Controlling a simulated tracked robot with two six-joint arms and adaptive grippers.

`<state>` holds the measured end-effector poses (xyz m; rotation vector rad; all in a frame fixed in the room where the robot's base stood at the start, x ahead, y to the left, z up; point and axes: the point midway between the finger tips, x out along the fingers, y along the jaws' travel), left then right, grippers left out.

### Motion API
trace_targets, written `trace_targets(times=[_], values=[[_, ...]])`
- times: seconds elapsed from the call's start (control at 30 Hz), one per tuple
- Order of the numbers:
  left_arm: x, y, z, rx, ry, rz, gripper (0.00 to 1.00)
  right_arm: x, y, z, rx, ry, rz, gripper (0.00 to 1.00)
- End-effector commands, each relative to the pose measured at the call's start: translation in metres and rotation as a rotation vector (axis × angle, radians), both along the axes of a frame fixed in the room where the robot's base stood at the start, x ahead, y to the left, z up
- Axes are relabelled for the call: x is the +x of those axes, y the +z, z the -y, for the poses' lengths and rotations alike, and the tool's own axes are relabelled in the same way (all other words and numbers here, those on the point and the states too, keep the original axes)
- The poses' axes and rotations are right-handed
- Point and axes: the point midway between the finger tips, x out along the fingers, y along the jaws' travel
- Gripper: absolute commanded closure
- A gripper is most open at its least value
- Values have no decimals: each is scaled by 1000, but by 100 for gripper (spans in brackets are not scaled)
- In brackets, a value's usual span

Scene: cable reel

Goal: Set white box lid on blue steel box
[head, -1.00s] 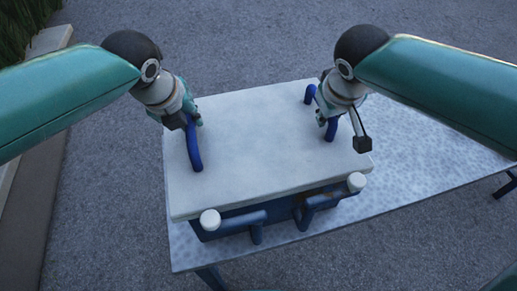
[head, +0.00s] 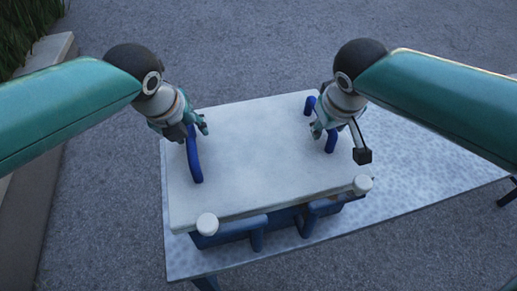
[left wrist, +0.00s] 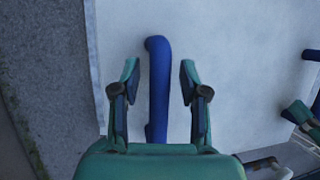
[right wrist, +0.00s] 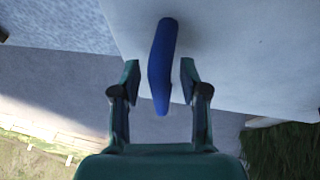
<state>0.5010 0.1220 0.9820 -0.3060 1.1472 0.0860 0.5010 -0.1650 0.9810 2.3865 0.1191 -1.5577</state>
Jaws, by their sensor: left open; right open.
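The white box lid (head: 255,155) lies flat over the blue steel box (head: 285,222), whose front side shows below the lid's near edge. Whether the lid is seated all around is hidden from above. The lid has a blue handle on the left (head: 193,155) and another on the right (head: 331,140). My left gripper (head: 191,127) is open at the left handle; in the left wrist view its fingers (left wrist: 158,82) stand either side of the handle, apart from it. My right gripper (head: 321,128) is open; in the right wrist view its fingers (right wrist: 159,80) straddle the right handle without gripping it.
The box stands on a pale speckled table (head: 420,170), with free surface to the right. White round knobs (head: 207,224) and blue bars stick out at the box's front. Paved ground surrounds the table, with a kerb (head: 35,140) and grass at the left.

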Motion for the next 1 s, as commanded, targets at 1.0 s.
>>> trace_targets(times=[1.0], values=[[-49,108,-10,0,-1,0,56,-7,16,-1,2,-1,4,56]])
